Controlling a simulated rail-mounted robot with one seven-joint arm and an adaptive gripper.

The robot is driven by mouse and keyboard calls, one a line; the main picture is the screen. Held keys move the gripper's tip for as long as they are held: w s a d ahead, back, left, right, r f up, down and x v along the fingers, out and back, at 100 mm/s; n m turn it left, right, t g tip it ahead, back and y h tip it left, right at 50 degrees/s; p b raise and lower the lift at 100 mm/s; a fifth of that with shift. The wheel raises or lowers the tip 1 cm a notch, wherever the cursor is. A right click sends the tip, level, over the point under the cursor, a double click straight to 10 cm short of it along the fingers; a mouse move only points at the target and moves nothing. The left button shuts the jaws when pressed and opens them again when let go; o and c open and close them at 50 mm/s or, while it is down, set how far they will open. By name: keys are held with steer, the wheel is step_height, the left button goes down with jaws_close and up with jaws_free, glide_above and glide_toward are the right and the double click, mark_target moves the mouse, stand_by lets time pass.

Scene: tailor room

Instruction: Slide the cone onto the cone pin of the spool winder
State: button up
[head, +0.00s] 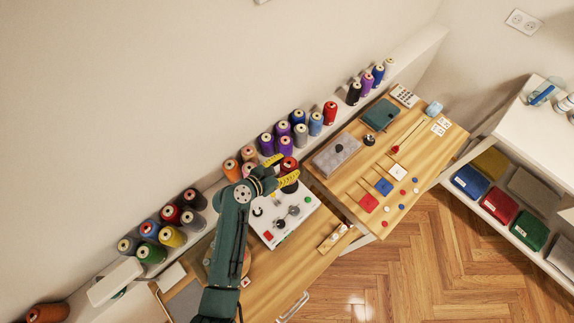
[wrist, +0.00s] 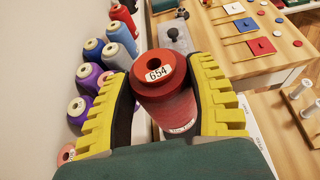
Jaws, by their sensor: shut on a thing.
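The red cone (wrist: 165,95), with a white top label reading 654, is between the yellow and black fingers of my gripper (wrist: 166,98). The fingers press on its sides and it looks roughly upright. In the head view my gripper (head: 277,172) is above the back edge of the spool winder, and the red cone (head: 289,163) shows partly between its fingers. The spool winder (head: 294,222) is a white board with dark and grey parts, a red block and a green button, on the wooden table. I cannot make out the cone pin for certain.
Several coloured cones (head: 283,128) line the shelf along the wall behind the winder, close to my gripper. A wooden peg stand (head: 334,238) lies right of the winder. A second table (head: 350,195) holds a grey box (head: 337,155) and coloured cards.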

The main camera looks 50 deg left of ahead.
step_height(320, 180, down, 7)
steer(key=b, duration=0.5)
steer(key=shift+r, duration=0.15)
steer(key=o, duration=1.3)
stand_by(0.3)
steer(key=v, duration=1.2)
